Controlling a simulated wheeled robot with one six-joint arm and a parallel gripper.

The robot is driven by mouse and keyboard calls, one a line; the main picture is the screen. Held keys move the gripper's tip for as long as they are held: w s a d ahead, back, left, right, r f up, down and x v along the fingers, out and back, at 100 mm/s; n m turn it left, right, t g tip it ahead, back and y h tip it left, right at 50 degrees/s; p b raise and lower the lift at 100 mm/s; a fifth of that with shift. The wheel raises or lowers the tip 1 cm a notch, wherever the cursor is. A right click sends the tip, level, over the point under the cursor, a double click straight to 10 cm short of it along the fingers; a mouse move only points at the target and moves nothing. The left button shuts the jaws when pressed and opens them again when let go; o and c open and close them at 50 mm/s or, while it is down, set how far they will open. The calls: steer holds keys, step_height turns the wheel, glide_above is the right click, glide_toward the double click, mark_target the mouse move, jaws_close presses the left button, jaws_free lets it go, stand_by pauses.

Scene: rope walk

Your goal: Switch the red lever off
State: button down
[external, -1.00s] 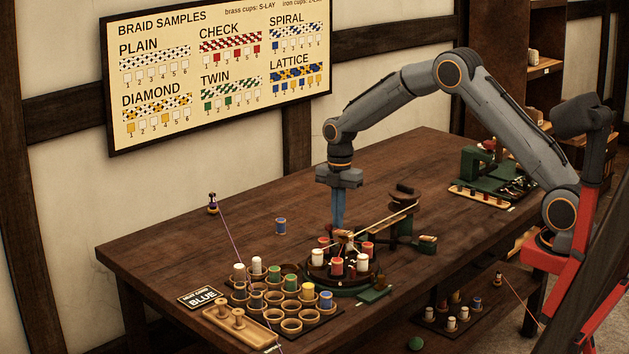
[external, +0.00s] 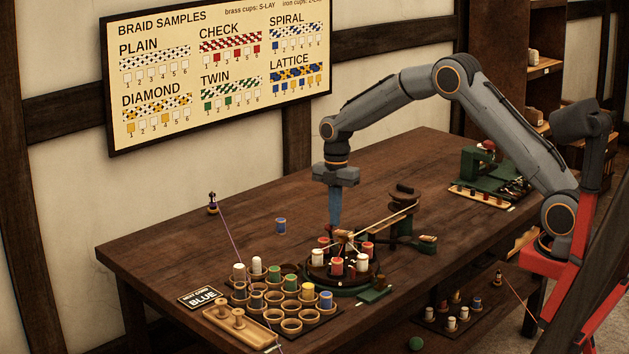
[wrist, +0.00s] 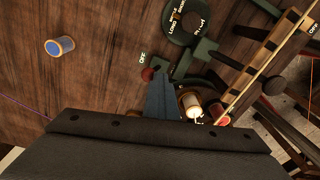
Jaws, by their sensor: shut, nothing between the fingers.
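In the wrist view, a small dark-red ball knob (wrist: 148,74), which looks like the red lever's end, sits close to a white OFF label (wrist: 142,58). My gripper (wrist: 161,80) is shut and empty, with its blue-grey fingertips just right of the knob; I cannot tell whether they touch. In the external view my gripper (external: 335,227) points down at the back of the round braiding machine (external: 340,290). The lever cannot be made out there, behind the fingers and bobbins.
White and red bobbins (external: 336,266) stand on the machine close to my fingers. A blue spool (external: 280,226) stands alone to the left. A rack of cups (external: 290,324) is at the front. A taut cord runs to a dark post (external: 403,205).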

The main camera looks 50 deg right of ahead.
step_height(320, 180, up, 10)
steer(key=w+p, duration=0.2)
steer(key=shift+w+d+f+p, duration=0.2)
steer(key=shift+w+d+p, duration=0.05)
steer(key=shift+d+p, duration=0.1)
steer(key=s+d+f+m, duration=0.1)
steer(key=s+d+m, duration=0.1)
steer(key=s+m, duration=0.5)
steer(key=s+d+f+m+t, duration=0.1)
steer(key=s+m, duration=0.6)
steer(key=s, duration=1.1)
steer(key=s+d+f+m, duration=0.1)
steer(key=s+d+m, duration=0.3)
steer(key=s, duration=0.9)
steer(key=m, duration=0.2)
steer(key=shift+f+m+t+h, duration=0.4)
steer(key=shift+w, duration=0.15)
